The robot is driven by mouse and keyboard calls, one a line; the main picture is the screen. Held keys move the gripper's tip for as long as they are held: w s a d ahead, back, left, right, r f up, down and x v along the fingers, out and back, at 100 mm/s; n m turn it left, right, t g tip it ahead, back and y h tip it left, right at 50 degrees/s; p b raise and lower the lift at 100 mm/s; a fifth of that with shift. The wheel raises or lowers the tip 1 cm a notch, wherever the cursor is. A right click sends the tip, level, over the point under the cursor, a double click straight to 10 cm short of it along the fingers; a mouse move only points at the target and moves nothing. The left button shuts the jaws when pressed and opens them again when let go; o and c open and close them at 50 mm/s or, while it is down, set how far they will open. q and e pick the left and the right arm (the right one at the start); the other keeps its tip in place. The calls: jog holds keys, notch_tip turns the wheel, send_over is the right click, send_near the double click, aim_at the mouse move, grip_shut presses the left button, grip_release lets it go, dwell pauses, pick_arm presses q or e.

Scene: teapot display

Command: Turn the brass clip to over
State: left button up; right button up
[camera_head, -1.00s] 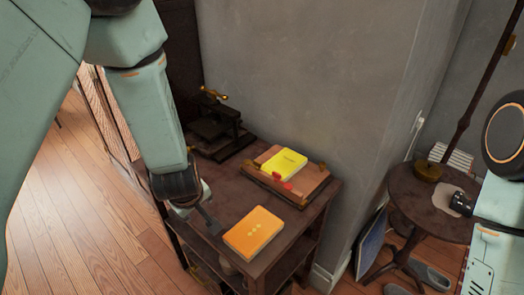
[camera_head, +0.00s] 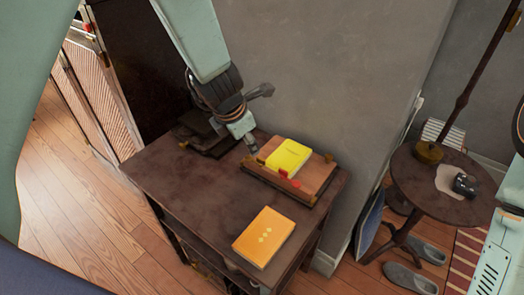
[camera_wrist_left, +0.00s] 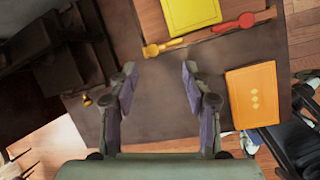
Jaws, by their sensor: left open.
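The brass clip (camera_wrist_left: 150,50) sits on the near edge of the wooden board, left of a red clip (camera_wrist_left: 247,20) in the left wrist view. In the head view the brass clip (camera_head: 261,161) shows small at the board's left end. My left gripper (camera_head: 260,115) hangs over the back of the table, above and left of the board. In the left wrist view its fingers (camera_wrist_left: 160,72) are spread and empty, just short of the brass clip. My right gripper is outside both views.
A yellow book (camera_head: 288,155) lies on the wooden board (camera_head: 318,175). An orange book (camera_head: 264,237) lies at the table's front right. A dark stepped object (camera_head: 200,130) stands at the back left, by the wall. The table's left half (camera_head: 185,190) is clear.

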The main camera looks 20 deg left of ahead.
aim_at(260, 159)
pick_arm(q)
jog(key=f+n+b, duration=0.1)
jog(key=f, duration=0.1)
jog(key=w+d+f+n, duration=0.1)
jog(key=f, duration=0.1)
jog(key=w+d+f+n+h+b, duration=0.1)
jog(key=f, duration=0.2)
jog(key=shift+d+n+g+b, duration=0.1)
jog(key=shift+n+g+b, duration=0.2)
jog(key=shift+n+b, duration=0.1)
jog(key=shift+w+d, duration=0.1)
jog(key=shift+d, duration=0.2)
jog(key=shift+a+f, duration=0.1)
jog(key=shift+a, duration=0.1)
jog(key=shift+c, duration=1.2)
jog(key=shift+d, duration=0.1)
jog(key=c, duration=0.4)
grip_shut()
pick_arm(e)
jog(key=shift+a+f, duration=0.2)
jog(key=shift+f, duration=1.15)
